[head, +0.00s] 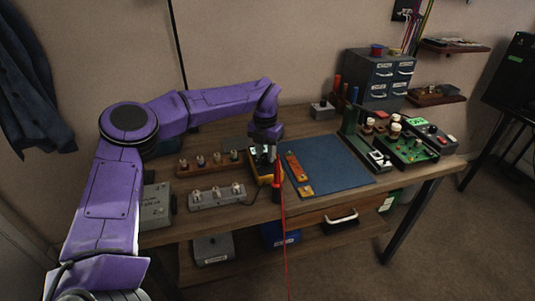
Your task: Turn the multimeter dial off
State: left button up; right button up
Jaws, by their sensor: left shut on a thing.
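The multimeter (265,179) is a small yellow-edged device on the workbench, left of the blue mat. My left gripper (265,158) reaches down over it from above, fingers pointing down. It is shut on the multimeter dial, which the fingers and hand mostly hide. I cannot read where the dial points. A red probe (278,173) stands beside the multimeter's right side, and its red lead hangs down over the bench front. My right gripper is not in view.
A grey power strip (217,196) and a wooden rack (208,167) stand close on the left. Green circuit boards (408,151) and a drawer cabinet (379,78) are farther right.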

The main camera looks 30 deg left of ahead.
aim_at(266, 155)
pick_arm(q)
jog(key=shift+f, duration=0.1)
dwell(0.3)
jog(key=o, duration=1.1)
jog(key=shift+c, duration=0.2)
notch_tip(266, 155, up, 11)
jog(key=shift+f, duration=0.2)
jog(key=shift+w, duration=0.1)
